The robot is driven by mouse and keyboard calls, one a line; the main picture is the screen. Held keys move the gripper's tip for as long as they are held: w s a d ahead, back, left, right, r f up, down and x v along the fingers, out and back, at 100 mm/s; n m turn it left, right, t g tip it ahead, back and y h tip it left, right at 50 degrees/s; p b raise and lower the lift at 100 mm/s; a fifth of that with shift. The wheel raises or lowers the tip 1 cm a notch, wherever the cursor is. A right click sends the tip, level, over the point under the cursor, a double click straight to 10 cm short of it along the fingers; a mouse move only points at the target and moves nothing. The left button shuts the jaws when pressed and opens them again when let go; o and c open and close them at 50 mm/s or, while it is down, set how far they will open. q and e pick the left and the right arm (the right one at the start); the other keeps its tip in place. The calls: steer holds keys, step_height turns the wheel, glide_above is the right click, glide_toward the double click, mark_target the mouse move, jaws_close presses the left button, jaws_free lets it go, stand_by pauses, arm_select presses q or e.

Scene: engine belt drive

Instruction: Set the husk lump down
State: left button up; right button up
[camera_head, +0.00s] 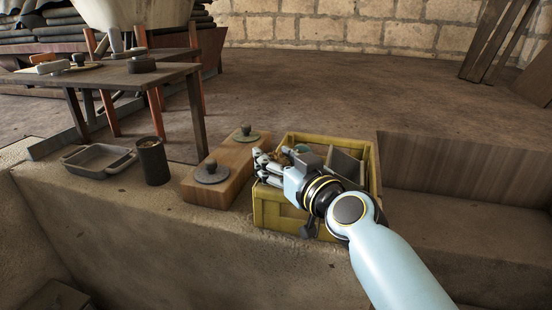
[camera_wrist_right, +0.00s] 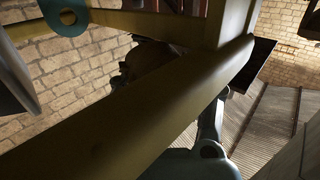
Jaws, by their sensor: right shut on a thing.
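My right gripper (camera_head: 264,166) reaches in from the right over the yellow crate (camera_head: 284,213), its fingers at the crate's left side. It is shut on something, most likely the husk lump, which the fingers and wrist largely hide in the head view. In the right wrist view a dark brown shape (camera_wrist_right: 140,62) shows between the gripper parts, partly behind a broad olive-yellow beam; its outline is unclear. I cannot tell whether it touches the crate. My left gripper is not in view.
Left of the crate stands a wooden block (camera_head: 233,168) with two round knobbed lids. A dark cup (camera_head: 152,162) and a shallow grey tray (camera_head: 97,159) sit further left on the stone ledge. A dark table (camera_head: 120,75) stands behind. The ledge front is bare.

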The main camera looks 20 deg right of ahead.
steer(key=shift+f, duration=0.3)
steer(key=o, duration=0.5)
steer(key=shift+b, duration=0.3)
steer(key=o, duration=0.5)
